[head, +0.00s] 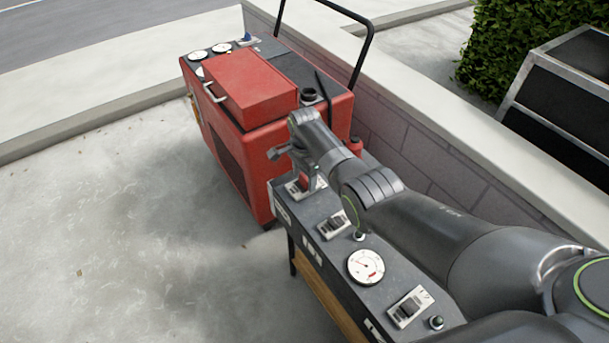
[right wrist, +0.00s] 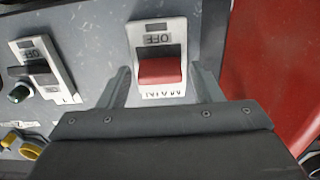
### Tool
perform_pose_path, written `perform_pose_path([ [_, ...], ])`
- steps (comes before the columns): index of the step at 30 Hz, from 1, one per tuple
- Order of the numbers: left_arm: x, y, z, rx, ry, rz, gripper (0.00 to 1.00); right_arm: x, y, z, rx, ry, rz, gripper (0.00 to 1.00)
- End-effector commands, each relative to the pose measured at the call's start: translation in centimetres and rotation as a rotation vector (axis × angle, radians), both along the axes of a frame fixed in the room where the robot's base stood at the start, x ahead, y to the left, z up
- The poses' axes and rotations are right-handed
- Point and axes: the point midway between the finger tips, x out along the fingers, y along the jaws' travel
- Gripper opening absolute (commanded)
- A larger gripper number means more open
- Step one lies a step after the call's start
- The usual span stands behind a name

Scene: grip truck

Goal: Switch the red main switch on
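The red main switch (right wrist: 160,70) is a red rocker on a white plate in the right wrist view, with OFF and MAIN lettering upside down. The OFF word shows clear of the rocker; MAIN is partly covered. In the head view the red switch (head: 303,183) sits at the far end of a dark grey panel (head: 325,262). My right gripper (head: 297,167) is open over it. In the right wrist view its fingers (right wrist: 161,86) stand apart, one on each side of the switch plate; contact is not clear. My left gripper is not in view.
The panel also carries dark switches (head: 333,224), a round gauge (head: 366,266) and small knobs. A red machine (head: 246,92) with a black handle stands beyond it. A low wall (head: 425,150) runs along the right. Open concrete (head: 120,230) lies left.

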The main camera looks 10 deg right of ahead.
Motion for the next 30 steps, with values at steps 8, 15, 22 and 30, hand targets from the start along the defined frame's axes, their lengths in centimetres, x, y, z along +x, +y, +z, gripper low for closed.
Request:
perform_pose_path([
  [8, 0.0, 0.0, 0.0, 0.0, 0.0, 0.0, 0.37, 0.0, 0.0, 0.0, 0.0, 0.0, 0.0, 0.22],
  [15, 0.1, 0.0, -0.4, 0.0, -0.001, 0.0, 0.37, 0.1, -0.4, -0.2, 0.036, 0.015, -0.002, 0.19],
  [22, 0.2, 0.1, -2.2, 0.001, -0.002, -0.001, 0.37, 0.4, -1.2, -0.7, 0.184, 0.07, -0.003, 0.19],
  [30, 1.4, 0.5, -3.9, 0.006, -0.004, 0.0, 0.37, 0.6, -1.7, -0.8, 0.326, 0.121, -0.002, 0.19],
])
